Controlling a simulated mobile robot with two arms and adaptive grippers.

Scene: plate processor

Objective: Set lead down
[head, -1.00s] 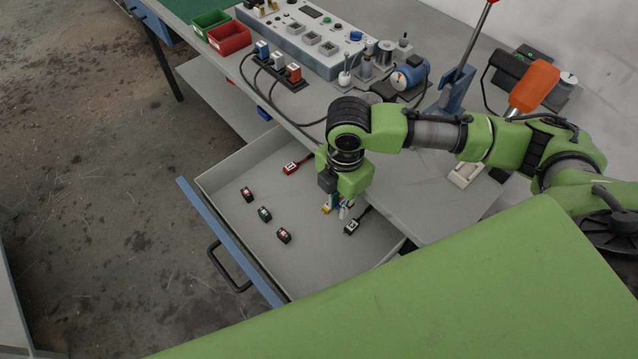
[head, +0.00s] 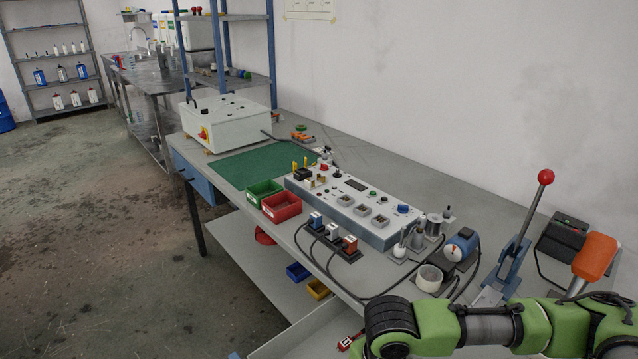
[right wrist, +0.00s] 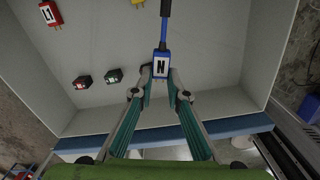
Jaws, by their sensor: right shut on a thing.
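In the right wrist view, the lead with a blue plug marked N (right wrist: 161,66) sits between the fingertips of my right gripper (right wrist: 160,78), which is shut on it. Its cable runs up and out of the picture. The plug is over the drawer (right wrist: 225,60); I cannot tell whether it touches the drawer floor. A red lead plug marked L1 (right wrist: 48,14) lies in the drawer at the upper left. In the head view my right gripper is below the picture; only part of its arm shows. My left gripper is not in view.
Two small dark blocks, one red-marked (right wrist: 83,81) and one green-marked (right wrist: 114,75), lie in the drawer. The drawer floor right of the plug is clear. On the bench stand a control panel (head: 345,212), red bin (head: 282,207), green bin (head: 264,193) and lever press (head: 515,250).

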